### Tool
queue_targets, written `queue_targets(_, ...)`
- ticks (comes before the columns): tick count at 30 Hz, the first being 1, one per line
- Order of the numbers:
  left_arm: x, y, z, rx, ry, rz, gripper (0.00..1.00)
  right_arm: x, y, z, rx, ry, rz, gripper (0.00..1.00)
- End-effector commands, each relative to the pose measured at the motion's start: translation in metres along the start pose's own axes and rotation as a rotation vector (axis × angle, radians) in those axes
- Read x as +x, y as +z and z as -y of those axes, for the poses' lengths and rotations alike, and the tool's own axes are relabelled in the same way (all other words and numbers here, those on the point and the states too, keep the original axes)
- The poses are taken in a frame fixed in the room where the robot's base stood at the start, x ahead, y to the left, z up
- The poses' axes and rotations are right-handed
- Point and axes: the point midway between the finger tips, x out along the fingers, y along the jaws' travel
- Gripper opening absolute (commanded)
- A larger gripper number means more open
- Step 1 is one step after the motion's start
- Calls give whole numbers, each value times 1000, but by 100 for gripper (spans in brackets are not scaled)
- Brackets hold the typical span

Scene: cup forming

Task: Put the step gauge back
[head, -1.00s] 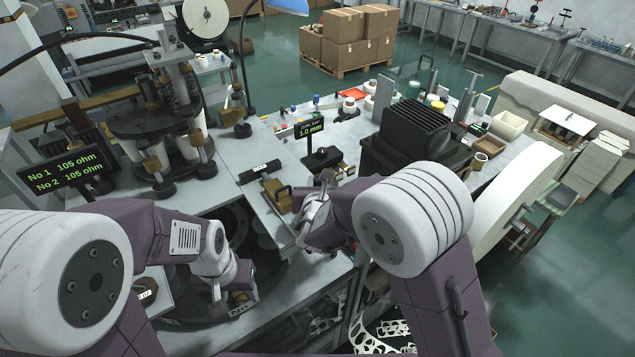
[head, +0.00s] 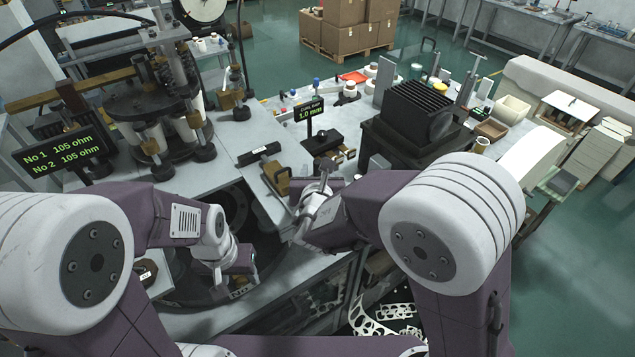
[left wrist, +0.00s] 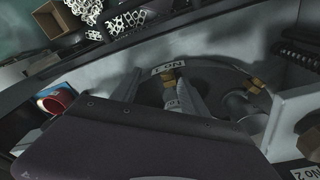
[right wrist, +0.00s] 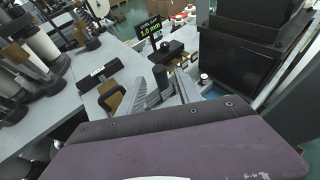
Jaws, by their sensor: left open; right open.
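I cannot tell for certain which object is the step gauge. A dark bar with a small white label (head: 258,153) lies on the grey bench. A brass-coloured block with a dark handle (head: 277,178) stands beside it. My left gripper (head: 238,266) is open, low over the round dark opening at the bench front. Its fingertips are partly hidden.
A display reading 1.0 mm (head: 309,112) and a black fixture (head: 322,142) stand behind my right gripper. A large black finned machine (head: 415,125) stands to the right, a column machine (head: 160,110) to the left. Bench between the bar and column machine is clear.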

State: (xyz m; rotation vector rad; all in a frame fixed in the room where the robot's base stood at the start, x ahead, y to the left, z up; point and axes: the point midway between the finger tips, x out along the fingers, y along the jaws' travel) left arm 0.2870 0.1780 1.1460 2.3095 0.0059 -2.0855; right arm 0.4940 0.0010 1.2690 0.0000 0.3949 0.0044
Motion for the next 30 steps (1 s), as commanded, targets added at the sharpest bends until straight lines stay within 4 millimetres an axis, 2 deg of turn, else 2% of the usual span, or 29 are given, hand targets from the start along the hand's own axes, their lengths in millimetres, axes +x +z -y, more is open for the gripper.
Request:
queue_targets(3,5,0,0,0,0,0,52,-29,0,-2,1,5,4,41)
queue_targets(6,6,0,0,0,0,0,52,-49,0,-1,0,4,2,41)
queue_targets(10,6,0,0,0,0,0,52,-64,0,0,-1,1,1,41)
queue_targets(15,6,0,0,0,0,0,52,-70,0,1,-1,-1,-1,41)
queue_targets(30,6,0,0,0,0,0,52,-69,0,0,-1,-1,0,41)
